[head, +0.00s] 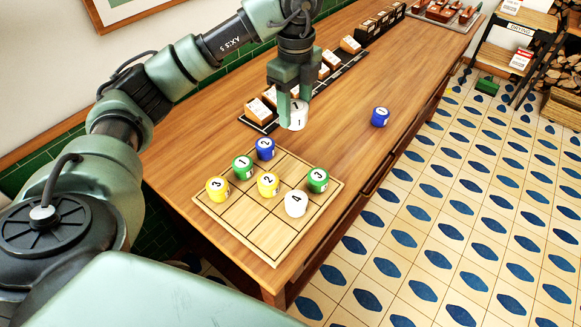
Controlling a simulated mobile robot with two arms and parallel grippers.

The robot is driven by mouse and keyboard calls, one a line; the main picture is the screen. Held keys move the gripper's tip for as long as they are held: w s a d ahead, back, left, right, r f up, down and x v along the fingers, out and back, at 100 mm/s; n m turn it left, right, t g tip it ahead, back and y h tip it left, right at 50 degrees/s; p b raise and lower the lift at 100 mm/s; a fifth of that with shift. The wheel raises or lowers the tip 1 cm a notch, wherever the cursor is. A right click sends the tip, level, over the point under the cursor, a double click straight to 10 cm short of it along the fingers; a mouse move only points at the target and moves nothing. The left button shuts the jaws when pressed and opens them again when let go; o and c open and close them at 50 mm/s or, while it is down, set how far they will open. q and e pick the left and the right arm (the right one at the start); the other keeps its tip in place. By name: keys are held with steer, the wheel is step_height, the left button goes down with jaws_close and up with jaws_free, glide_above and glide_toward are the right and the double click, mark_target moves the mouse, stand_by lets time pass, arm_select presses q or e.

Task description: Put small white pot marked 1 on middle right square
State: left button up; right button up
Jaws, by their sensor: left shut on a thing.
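The small white pot marked 1 (298,118) is held in my left gripper (291,112), which is shut on it and points down. The pot is upright, beyond the board's far corner. The wooden board (268,240) has a grid of squares. Its middle right square (291,164) is bare, between the blue pot marked 2 (265,149) and the green pot marked 3 (317,180). The yellow pot marked 2 (268,185) stands on the centre square. My right gripper is not in view.
Also on the board are a green pot marked 1 (242,167), a yellow pot marked 3 (217,189) and a white pot marked 4 (295,204). A blue pot (380,117) stands apart on the table (400,80). A dark rack (337,77) with packets lies along the wall side.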

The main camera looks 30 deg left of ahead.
arm_select(q)
steer(key=n, duration=0.2)
steer(key=a+r+n, duration=0.1)
steer(key=n, duration=0.3)
steer(key=shift+w+a+r+p, duration=0.2)
steer(key=shift+w+a+p, duration=0.1)
steer(key=shift+w+a, duration=0.1)
steer(key=shift+f+n, duration=0.1)
steer(key=shift+n, duration=0.3)
step_height(320, 180, down, 14)
steer(key=shift+f+b, duration=0.25)
steer(key=shift+b, duration=0.05)
step_height(320, 180, down, 5)
steer(key=shift+r+p, duration=0.1)
steer(key=shift+p, duration=0.35)
steer(key=shift+f, duration=0.25)
